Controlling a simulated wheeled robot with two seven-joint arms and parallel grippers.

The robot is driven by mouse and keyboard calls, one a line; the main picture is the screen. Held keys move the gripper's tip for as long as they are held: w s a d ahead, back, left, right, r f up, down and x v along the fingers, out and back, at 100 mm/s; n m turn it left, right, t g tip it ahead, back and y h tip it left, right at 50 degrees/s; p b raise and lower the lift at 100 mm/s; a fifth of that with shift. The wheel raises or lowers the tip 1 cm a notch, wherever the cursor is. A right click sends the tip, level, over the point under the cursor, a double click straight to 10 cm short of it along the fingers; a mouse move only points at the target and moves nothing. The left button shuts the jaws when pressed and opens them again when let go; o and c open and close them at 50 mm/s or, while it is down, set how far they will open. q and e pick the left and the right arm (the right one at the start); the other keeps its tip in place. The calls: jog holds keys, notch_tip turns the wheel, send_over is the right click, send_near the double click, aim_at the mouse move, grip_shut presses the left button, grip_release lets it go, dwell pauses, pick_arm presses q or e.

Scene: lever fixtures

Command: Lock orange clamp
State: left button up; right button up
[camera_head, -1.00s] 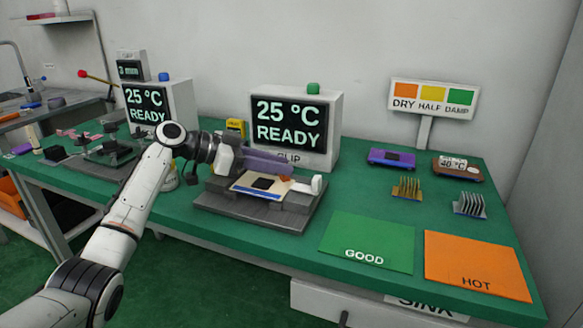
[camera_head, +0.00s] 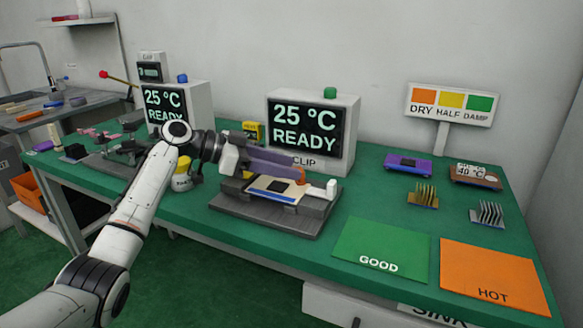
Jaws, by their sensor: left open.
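The orange clamp (camera_head: 300,176) shows as a small orange piece near the right end of the dark grey fixture (camera_head: 270,222). A pale board with a dark square chip (camera_head: 281,187) lies flat in this fixture. My left gripper (camera_head: 298,171) reaches in from the left above the fixture. Its long purple-grey fingers are open, and their tips are at the orange piece. They overlap it in the picture, so I cannot tell whether they touch it. The fingers and wrist hide the fixture's back edge and part of the clamp. My right gripper is out of view.
A "25 °C READY" display box (camera_head: 308,130) stands close behind the fixture. A white block (camera_head: 331,189) stands at its right end. A yellow-capped pot (camera_head: 182,172) is beside my left arm. Green GOOD (camera_head: 382,248) and orange HOT (camera_head: 493,272) mats lie clear at right.

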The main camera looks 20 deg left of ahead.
pick_arm(q)
jog(key=v, duration=0.8)
jog(key=shift+s, duration=0.1)
